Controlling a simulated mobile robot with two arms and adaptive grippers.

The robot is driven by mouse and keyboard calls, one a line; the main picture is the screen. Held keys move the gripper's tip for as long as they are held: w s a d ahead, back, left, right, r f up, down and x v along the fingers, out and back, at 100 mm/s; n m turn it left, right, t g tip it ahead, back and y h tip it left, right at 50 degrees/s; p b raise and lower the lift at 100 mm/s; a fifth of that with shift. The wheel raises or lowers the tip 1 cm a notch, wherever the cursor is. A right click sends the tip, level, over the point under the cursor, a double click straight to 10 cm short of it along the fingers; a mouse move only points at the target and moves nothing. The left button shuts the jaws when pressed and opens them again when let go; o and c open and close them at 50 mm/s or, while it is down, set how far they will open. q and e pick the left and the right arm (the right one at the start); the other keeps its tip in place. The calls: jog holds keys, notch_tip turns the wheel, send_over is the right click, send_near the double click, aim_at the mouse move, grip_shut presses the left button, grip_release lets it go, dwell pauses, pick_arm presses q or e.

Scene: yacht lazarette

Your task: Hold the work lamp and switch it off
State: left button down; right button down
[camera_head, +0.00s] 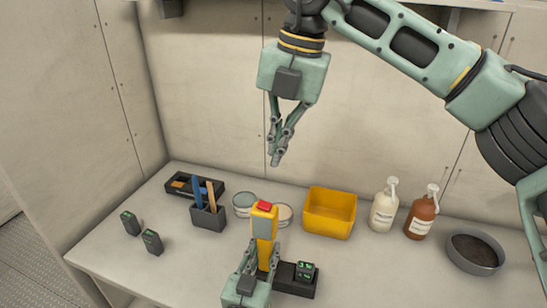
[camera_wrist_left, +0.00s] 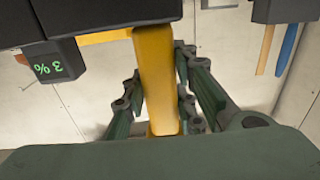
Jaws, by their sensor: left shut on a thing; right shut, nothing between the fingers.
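The yellow work lamp (camera_head: 264,226) stands upright near the front middle of the bench, with a red button (camera_head: 265,206) on its top. My left gripper (camera_head: 262,270) is shut around the lamp's body from the near side. In the left wrist view its fingers lie on either side of the yellow body (camera_wrist_left: 158,75). My right gripper (camera_head: 277,160) is shut and empty, pointing down above the red button and apart from it. I cannot tell whether the lamp is lit.
A black dock (camera_head: 297,284) with a green-display block (camera_head: 305,269) sits right beside the lamp. Behind are round tins (camera_head: 243,200), a yellow bin (camera_head: 330,210), two pump bottles (camera_head: 384,210) and a dark bowl (camera_head: 475,253). A tool holder (camera_head: 208,217) and two small black devices (camera_head: 152,242) stand left.

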aim_at(264, 204)
jog(key=f, duration=0.4)
jog(key=a+f, duration=0.1)
jog(key=f, duration=0.2)
jog(key=a+f, duration=0.1)
jog(key=f, duration=0.3)
jog(key=shift+w+f, duration=0.3)
jog(key=shift+f, duration=0.05)
jog(key=shift+a+f, duration=0.1)
jog(key=shift+f, duration=0.15)
jog(key=shift+a+f, duration=0.25)
jog(key=shift+f, duration=0.1)
jog(key=shift+d+f, duration=0.1)
jog(key=shift+d, duration=0.05)
